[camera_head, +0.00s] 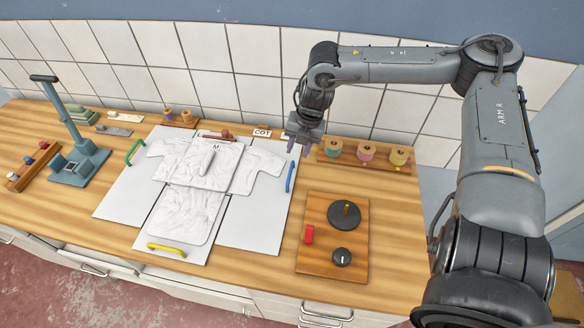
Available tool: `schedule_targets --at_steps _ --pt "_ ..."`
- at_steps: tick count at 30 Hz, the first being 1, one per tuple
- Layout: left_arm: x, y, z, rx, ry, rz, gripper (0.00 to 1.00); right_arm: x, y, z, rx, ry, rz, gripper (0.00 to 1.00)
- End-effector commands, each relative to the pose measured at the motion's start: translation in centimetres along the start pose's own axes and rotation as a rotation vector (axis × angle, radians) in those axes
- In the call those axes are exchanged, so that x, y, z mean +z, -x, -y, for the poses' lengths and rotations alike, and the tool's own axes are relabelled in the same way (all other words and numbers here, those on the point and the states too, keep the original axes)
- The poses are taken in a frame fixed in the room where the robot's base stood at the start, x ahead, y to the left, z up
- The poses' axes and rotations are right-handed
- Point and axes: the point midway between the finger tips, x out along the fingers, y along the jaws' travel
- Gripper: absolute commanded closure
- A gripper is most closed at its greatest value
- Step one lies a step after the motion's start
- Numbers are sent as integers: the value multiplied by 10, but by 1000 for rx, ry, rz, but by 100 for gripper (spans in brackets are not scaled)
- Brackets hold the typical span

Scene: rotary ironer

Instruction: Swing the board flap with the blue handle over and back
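The folding board lies flat on the wooden counter with a white shirt (187,214) spread on it. Its right flap (256,225) bears the blue handle (290,177) on its outer edge and lies flat. The left flap (118,196) has a green handle (134,152), and the front flap has a yellow handle (166,249). My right gripper (297,150) points down just above and behind the blue handle. Its fingers look apart, with nothing seen between them. My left gripper is not in view.
A blue press (80,160) stands at the left. The tiled wall bounds the back.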

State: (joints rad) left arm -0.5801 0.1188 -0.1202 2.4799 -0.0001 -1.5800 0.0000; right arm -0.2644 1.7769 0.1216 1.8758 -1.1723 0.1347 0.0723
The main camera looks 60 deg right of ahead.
Motion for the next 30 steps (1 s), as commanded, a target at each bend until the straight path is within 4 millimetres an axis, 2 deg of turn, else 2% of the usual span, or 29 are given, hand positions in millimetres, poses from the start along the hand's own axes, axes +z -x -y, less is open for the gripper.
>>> schedule_targets --at_steps 18,30 --pt "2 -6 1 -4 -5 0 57 0 -75 2 -4 0 0 62" --pt "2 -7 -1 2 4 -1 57 0 -97 1 -1 0 2 62"
